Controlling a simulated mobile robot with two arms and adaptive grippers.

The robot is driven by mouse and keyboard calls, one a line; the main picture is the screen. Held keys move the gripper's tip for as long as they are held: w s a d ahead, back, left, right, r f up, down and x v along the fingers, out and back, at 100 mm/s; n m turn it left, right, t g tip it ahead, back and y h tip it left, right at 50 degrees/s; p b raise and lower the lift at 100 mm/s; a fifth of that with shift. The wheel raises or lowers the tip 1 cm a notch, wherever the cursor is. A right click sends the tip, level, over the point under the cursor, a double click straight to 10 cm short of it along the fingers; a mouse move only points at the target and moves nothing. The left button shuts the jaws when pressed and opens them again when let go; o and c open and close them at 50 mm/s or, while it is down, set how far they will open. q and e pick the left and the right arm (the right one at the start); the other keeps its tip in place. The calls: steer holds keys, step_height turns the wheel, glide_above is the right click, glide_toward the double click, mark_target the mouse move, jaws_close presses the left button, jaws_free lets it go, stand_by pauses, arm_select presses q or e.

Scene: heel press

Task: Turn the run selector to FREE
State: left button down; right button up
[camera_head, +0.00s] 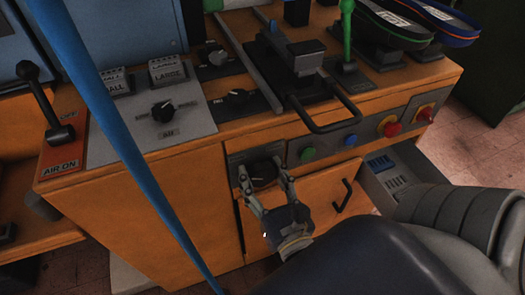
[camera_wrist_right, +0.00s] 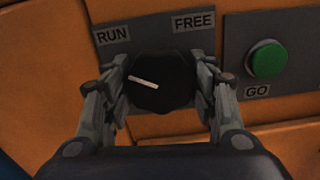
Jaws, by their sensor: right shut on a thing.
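The run selector is a round black knob (camera_wrist_right: 172,94) with a white pointer line, on a grey plate (camera_wrist_right: 128,38) marked RUN at upper left and FREE at upper right. The white line lies on the knob's left half and points left and slightly up, to the RUN side. In the head view the selector (camera_head: 262,172) sits on the orange cabinet front. My right gripper (camera_head: 263,178) is shut on the knob, one finger on each side; this also shows in the wrist view. My left gripper is not in view.
A black bar handle (camera_head: 330,125) juts out above. A blue pole (camera_head: 120,140) crosses the head view. An open drawer (camera_head: 385,172) is at right.

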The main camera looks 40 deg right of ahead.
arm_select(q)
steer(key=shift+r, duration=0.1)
arm_select(e)
steer(key=shift+m, duration=1)
steer(key=m+b, duration=0.2)
steer(key=m, duration=0.3)
steer(key=shift+f, duration=0.1)
steer(key=m, duration=0.6)
steer(key=shift+m, duration=0.3)
steer(key=m, duration=0.3)
steer(key=shift+d+m, duration=0.1)
steer(key=shift+m, duration=0.2)
steer(key=m, duration=0.3)
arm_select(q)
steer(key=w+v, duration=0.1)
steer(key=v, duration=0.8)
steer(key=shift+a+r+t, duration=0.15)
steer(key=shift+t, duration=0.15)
arm_select(e)
steer(key=shift+m, duration=1.8)
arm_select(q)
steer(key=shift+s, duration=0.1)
